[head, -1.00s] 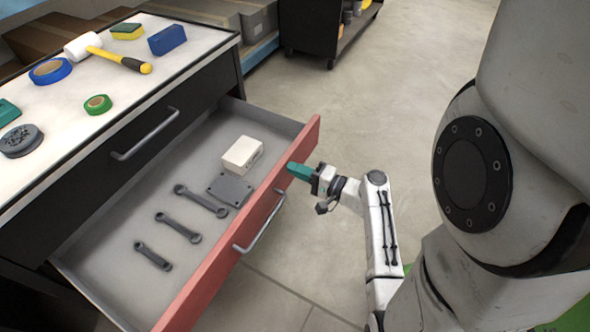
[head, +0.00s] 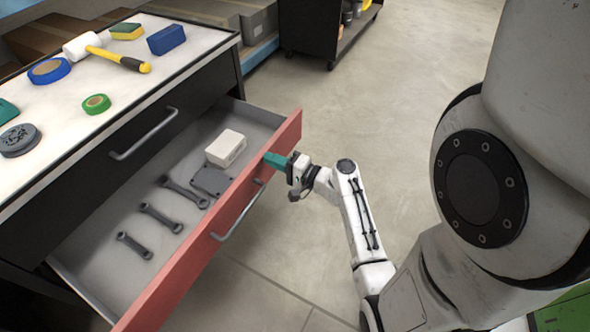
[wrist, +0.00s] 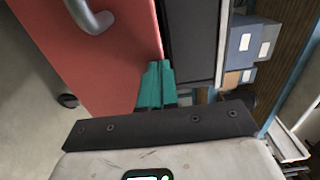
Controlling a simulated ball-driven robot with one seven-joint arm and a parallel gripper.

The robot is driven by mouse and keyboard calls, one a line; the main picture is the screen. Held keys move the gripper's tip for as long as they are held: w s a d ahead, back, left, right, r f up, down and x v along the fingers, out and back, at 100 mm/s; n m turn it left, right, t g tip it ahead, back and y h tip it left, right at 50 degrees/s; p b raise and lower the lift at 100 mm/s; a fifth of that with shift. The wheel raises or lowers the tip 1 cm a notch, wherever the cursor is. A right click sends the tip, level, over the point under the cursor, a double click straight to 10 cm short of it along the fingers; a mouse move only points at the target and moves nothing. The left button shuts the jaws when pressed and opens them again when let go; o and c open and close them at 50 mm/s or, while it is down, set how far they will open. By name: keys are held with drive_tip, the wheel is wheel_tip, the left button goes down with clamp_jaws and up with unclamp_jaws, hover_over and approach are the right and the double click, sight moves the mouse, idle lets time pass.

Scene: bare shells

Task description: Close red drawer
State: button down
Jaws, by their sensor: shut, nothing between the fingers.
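The red drawer (head: 192,266) stands pulled out of the dark cabinet in the head view, with a grey bar handle (head: 240,212) on its red front. The drawer holds several grey wrenches (head: 160,218), a grey plate (head: 210,181) and a white box (head: 226,148). My gripper (head: 273,160) has teal fingers, shut and empty, at the outer side of the red front near its far end, beyond the handle. In the wrist view the shut fingers (wrist: 156,86) lie against or very close to the red front (wrist: 110,60); exact contact is hard to tell.
The cabinet top (head: 60,120) carries a mallet (head: 120,60), tape rolls, a sponge and a blue block (head: 167,40). A closed dark drawer (head: 130,135) sits above the red one. Concrete floor is open to the right. A black cart (head: 325,30) stands at the back.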

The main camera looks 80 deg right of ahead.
drive_tip(key=b+x, duration=0.8)
drive_tip(key=x, duration=1.9)
drive_tip(key=shift+w+a+r, duration=0.1)
drive_tip(key=shift+w+a, duration=0.05)
drive_tip(key=shift+a, duration=0.05)
